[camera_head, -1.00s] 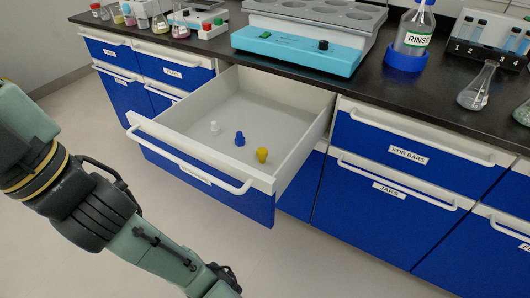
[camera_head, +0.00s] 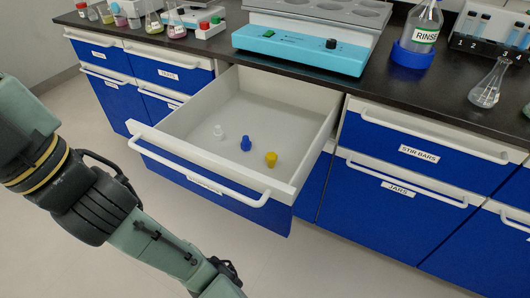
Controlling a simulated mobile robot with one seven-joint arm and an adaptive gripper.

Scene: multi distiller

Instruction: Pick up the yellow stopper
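The yellow stopper (camera_head: 271,159) stands in an open drawer (camera_head: 308,140), toward the drawer's front right. A blue stopper (camera_head: 245,144) stands to its left, and a white stopper (camera_head: 218,132) is farther left, all apart from one another. Nothing covers the yellow stopper. My arm reaches from the left edge down to the bottom of the picture, in front of the drawer. My gripper is out of the picture.
The drawer's front panel with its white handle (camera_head: 205,178) and its side walls stand around the stoppers. Above is a black counter with a teal-fronted multi-well unit (camera_head: 300,52), a RINSE bottle (camera_head: 420,30) and a flask (camera_head: 489,84). Closed blue drawers flank the open one.

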